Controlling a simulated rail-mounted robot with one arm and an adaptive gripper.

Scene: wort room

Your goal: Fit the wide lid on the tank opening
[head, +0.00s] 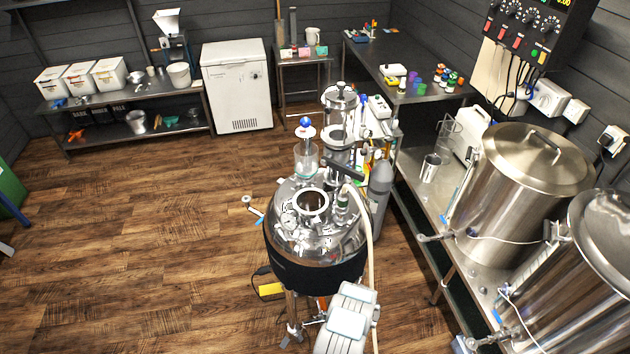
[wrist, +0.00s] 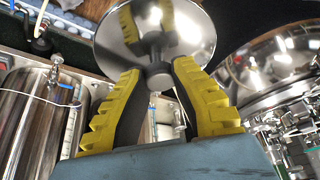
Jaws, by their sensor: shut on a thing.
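The wide lid (wrist: 197,32) is a shiny round metal disc with a short stem at its centre. My gripper (wrist: 158,72), with yellow ribbed fingers, is shut on that stem in the wrist view. The tank (head: 315,267) stands mid-floor in the head view, with a steel domed top and a dark body. The tank opening (head: 312,203) is a round, uncovered steel port on the dome. The tank's dome (wrist: 282,68) also shows at the right of the wrist view, apart from the lid. In the head view I cannot make out the lid or gripper.
Gauges, a hose (head: 368,235) and tall glass columns (head: 340,100) crowd the dome around the opening. A grey gas cylinder (head: 379,190) stands behind right. Large steel kettles (head: 520,190) line the right bench. The wooden floor (head: 130,230) at left is clear.

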